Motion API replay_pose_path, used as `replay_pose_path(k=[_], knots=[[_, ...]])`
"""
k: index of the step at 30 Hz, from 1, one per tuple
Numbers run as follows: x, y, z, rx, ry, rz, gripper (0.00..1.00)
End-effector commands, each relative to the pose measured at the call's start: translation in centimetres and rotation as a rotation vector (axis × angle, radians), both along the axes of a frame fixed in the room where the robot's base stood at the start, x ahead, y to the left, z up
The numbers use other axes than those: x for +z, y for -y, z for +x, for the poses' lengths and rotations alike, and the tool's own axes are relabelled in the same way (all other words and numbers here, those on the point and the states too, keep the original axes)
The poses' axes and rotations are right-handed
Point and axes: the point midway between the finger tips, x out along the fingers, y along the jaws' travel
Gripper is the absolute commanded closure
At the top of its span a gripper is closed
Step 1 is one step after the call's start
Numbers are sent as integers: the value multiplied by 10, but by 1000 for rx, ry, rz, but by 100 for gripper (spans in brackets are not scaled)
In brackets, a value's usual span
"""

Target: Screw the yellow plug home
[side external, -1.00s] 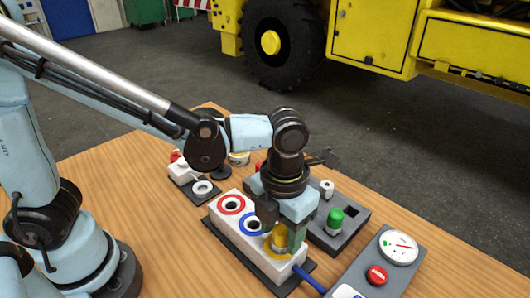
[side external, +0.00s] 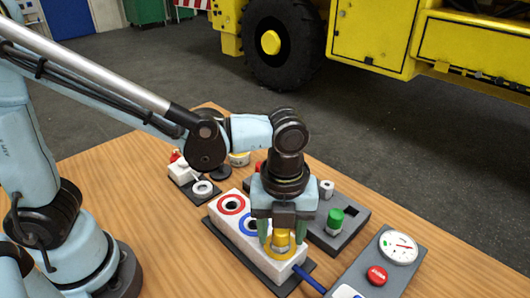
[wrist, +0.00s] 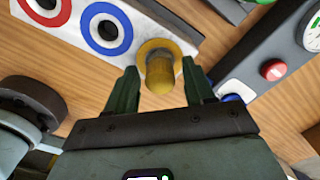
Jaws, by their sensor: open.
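The yellow plug (side external: 281,241) stands upright at the yellow-ringed port of the white block (side external: 228,233), at the block's near end. In the wrist view the plug (wrist: 160,72) shows between and just beyond my fingertips. My gripper (side external: 282,244) is pointed down over the plug, with one green finger on each side of it. In the wrist view my gripper (wrist: 160,88) is open, with a gap between each finger and the plug. How deep the plug sits in the port I cannot tell.
The block also has a red-ringed port (side external: 231,204) and a blue-ringed port (wrist: 107,28). A dark tray with a green plug (side external: 335,217) stands to the right. A grey panel with a gauge (side external: 398,247) and red button (side external: 376,275) is at the front right.

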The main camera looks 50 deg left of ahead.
Motion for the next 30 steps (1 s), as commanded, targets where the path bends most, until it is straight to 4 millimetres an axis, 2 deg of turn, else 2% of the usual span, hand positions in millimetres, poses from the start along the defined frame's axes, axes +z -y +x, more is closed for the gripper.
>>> replay_pose_path(k=[21,25,30], knots=[[0,0,0,873,0,0,47],[0,0,0,977,0,0,47],[0,0,0,1005,0,0,47]])
